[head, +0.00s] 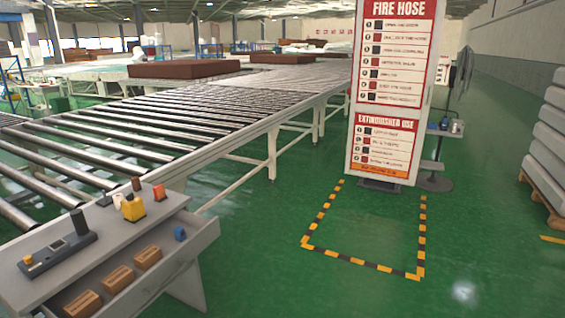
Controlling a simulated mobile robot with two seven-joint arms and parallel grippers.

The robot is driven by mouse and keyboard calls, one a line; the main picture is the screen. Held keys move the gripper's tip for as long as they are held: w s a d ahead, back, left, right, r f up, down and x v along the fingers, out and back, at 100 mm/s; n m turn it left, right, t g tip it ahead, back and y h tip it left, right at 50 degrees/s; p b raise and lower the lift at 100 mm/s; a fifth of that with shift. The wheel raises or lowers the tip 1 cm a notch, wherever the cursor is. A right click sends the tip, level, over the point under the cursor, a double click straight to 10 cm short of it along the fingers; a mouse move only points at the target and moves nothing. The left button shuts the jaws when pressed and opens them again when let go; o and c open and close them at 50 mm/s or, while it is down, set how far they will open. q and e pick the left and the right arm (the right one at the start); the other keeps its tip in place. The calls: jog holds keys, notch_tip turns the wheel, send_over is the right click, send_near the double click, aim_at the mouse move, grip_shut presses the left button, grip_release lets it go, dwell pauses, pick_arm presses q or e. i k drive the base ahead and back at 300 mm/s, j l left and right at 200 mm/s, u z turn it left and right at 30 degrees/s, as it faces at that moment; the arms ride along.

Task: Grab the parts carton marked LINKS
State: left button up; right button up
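Three small brown cartons lie in a row in the open drawer (190,262) of a grey workstation at the lower left. The nearest carton (83,304) is at the drawer's left end and partly cut by the bottom edge of the view. The middle carton (119,279) and the far carton (147,258) lie behind it to the right. Dark marks show on the cartons, but they are too small to read, so I cannot tell which one says LINKS. Neither of my grippers is in view.
A blue object (180,233) sits in the drawer's right end. A roller conveyor (140,125) runs behind. Green floor (270,260) is clear to the right, before a fire-hose cabinet (390,90).

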aim_at(148, 257)
jog(key=u, duration=1.25)
